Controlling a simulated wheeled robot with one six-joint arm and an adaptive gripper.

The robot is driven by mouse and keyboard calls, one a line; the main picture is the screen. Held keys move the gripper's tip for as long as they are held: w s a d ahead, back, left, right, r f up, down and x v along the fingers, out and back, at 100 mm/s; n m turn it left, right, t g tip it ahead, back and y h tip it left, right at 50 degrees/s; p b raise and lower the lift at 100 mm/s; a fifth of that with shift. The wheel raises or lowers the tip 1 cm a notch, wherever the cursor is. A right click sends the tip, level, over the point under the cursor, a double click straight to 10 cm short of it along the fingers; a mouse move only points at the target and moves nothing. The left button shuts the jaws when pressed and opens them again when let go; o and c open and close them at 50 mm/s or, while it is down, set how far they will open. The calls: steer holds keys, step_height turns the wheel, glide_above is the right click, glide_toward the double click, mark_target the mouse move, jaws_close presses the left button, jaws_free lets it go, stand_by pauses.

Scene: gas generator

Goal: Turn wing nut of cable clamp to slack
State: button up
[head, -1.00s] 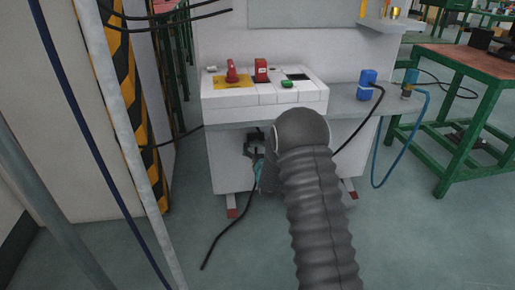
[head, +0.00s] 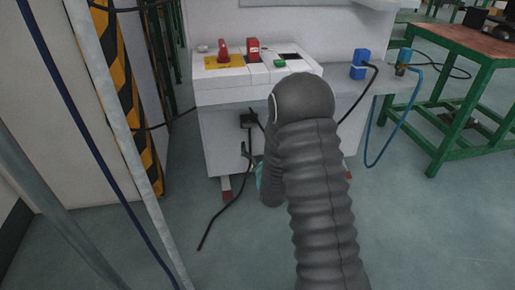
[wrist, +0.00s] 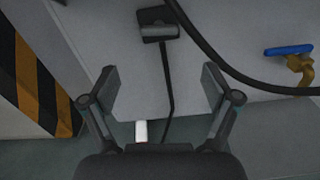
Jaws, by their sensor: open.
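A dark clamp-like block (wrist: 158,24) sits on the pale panel at the top of the wrist view, with a thin black cable running down from it. It shows small as a dark block (head: 246,120) under the console in the head view. I cannot make out a separate wing nut on it. My gripper (wrist: 160,85) is open and empty, its two fingers apart either side of the cable in the picture, below the block. In the head view my arm hides most of the gripper (head: 246,156).
A blue-handled brass valve (wrist: 295,62) is at the right of the wrist view, beside a thick black cable (wrist: 235,72). A striped post (head: 128,95) stands left of the cabinet. A green-framed table (head: 470,90) stands right. Open floor lies in front.

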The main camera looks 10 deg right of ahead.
steer(key=shift+s, duration=0.45)
